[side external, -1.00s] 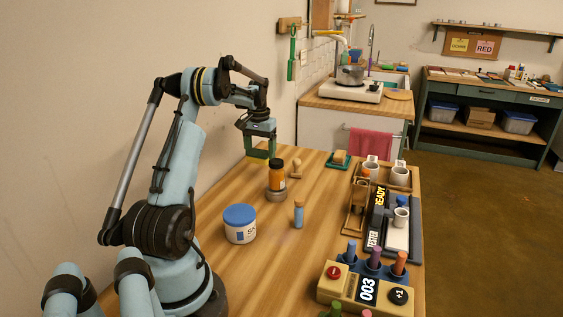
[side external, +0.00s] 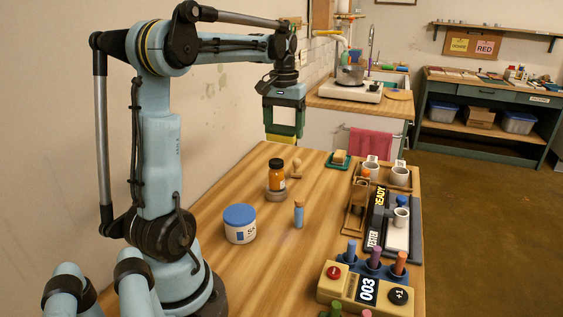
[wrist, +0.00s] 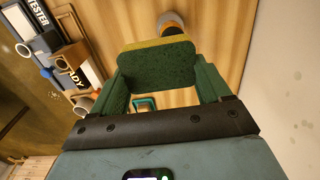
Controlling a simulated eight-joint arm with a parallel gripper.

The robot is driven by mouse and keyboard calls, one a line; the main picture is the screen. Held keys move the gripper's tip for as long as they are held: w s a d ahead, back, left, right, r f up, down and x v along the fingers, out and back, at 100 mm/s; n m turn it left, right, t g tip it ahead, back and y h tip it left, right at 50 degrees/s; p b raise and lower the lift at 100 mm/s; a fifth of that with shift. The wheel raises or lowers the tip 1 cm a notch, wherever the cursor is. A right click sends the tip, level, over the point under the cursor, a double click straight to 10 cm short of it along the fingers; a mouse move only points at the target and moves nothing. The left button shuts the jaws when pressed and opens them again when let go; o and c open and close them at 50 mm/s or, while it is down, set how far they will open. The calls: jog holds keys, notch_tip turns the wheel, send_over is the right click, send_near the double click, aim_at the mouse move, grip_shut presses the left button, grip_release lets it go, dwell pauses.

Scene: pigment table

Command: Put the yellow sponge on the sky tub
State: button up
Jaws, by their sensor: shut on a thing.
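My gripper (side external: 284,136) is raised above the far end of the table. It is shut on the yellow sponge, which shows in the wrist view (wrist: 158,67) as a dark green scouring face with a yellow edge, between my green fingers. In the side view the sponge is hard to tell apart from the fingers. The sky tub, a white tub with a blue lid (side external: 240,215) and a partly readable label, stands upright on the near left of the table, well below and nearer than my gripper. Nothing lies on its lid.
An amber jar (side external: 276,175) on a grey round base, a wooden stamp-like piece (side external: 297,169) and a cork-topped blue vial (side external: 298,216) stand near the tub. A green dish (side external: 332,164) bears a tan block. Trays with cups and a counter box line the right side.

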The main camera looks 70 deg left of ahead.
jog(key=s+d+f, duration=0.1)
jog(key=s+d, duration=0.5)
jog(key=d, duration=0.4)
jog(key=s+d, duration=0.6)
jog(key=d, duration=0.4)
send_over(241, 210)
notch_tip(241, 210, down, 7)
jog(key=shift+d+r, duration=0.1)
jog(key=shift+r, duration=0.05)
jog(key=shift+f, duration=2.05)
jog(key=shift+f, duration=0.2)
jog(key=o, duration=1)
jog(key=shift+c, duration=0.2)
jog(key=shift+r, duration=0.2)
